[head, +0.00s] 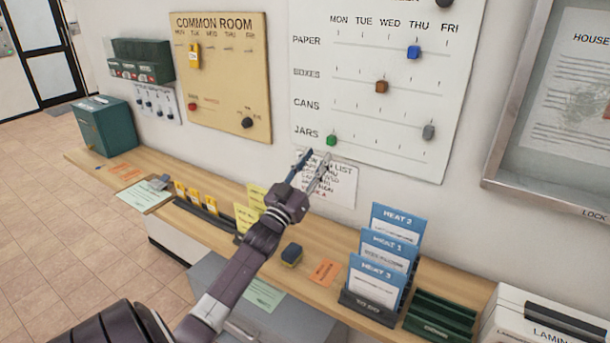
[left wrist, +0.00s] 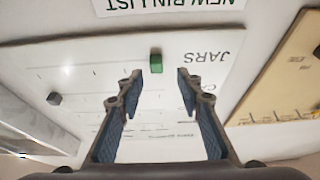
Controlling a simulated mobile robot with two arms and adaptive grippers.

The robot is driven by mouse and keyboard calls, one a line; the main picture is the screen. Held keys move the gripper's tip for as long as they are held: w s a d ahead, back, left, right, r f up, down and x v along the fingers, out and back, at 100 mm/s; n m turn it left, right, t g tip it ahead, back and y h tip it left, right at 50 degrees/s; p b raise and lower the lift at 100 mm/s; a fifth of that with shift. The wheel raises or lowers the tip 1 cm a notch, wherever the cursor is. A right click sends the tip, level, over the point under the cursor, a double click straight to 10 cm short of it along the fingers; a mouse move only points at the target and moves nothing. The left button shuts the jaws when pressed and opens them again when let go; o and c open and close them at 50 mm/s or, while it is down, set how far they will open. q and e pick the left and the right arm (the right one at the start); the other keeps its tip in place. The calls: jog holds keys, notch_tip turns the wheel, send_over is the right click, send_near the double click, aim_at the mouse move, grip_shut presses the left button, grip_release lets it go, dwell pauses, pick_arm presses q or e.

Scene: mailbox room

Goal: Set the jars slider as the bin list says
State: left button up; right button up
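The green jars slider (head: 331,139) sits at the left end of the JARS row, under MON, on the white chart (head: 380,110). My left gripper (head: 316,156) is just below it, in front of the wall. In the left wrist view, which is upside down, my left gripper (left wrist: 160,78) is open, its fingers on either side of a gap. The green slider (left wrist: 156,63) shows just beyond the fingertips, not gripped. The bin list (head: 338,187) hangs below the chart, partly covered by my gripper, its writing too small to read surely. My right gripper is not in view.
A blue slider (head: 413,52), a brown slider (head: 382,87) and a grey slider (head: 428,131) sit in the rows above. A wooden shelf (head: 445,273) below carries blue cards (head: 385,255) and yellow cards (head: 246,217). A framed notice (head: 560,120) hangs to the right.

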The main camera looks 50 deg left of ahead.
pick_arm(q)
jog(key=v, duration=0.6)
jog(key=shift+s, duration=0.2)
jog(key=shift+f, duration=0.15)
